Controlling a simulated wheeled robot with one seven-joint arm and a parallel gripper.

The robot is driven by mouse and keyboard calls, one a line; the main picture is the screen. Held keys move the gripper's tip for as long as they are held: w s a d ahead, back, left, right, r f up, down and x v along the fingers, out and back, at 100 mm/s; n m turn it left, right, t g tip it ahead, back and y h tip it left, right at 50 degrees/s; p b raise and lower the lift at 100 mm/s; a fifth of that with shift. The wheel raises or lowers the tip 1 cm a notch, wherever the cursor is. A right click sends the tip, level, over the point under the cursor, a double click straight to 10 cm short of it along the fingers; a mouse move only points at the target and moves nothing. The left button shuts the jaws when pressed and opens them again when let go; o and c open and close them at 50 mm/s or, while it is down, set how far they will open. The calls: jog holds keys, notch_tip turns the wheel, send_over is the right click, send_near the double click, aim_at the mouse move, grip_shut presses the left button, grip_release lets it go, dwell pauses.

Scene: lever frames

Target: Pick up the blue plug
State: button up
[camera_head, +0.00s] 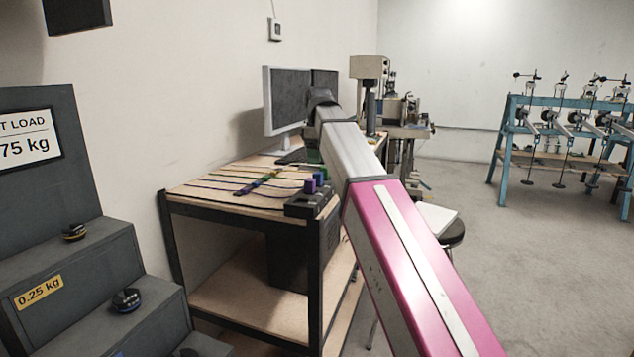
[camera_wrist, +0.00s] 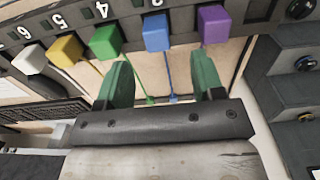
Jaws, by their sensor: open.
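The blue plug (camera_wrist: 156,32) is a small block set in a dark numbered panel (camera_wrist: 135,9) in the wrist view, with a blue cord running from it. It also shows in the head view (camera_head: 319,178), small, beside the purple one. My gripper (camera_wrist: 160,72) is open and empty, with green fingers on either side of the blue cord. The blue plug appears beyond the fingertips, in line with the gap between them; I cannot tell the exact distance. In the head view my arm covers much of the area behind the plugs.
Beside the blue plug are a green plug (camera_wrist: 105,40) and a purple plug (camera_wrist: 214,24); yellow (camera_wrist: 66,48) and white (camera_wrist: 30,58) plugs are further left. Cords cross the workbench (camera_head: 215,197). A monitor (camera_head: 285,98) stands behind. Grey steps (camera_head: 75,265) are at left.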

aim_at(318, 172)
jog(key=shift+w+f, duration=0.2)
jog(key=shift+f, duration=3.2)
jog(key=c, duration=1)
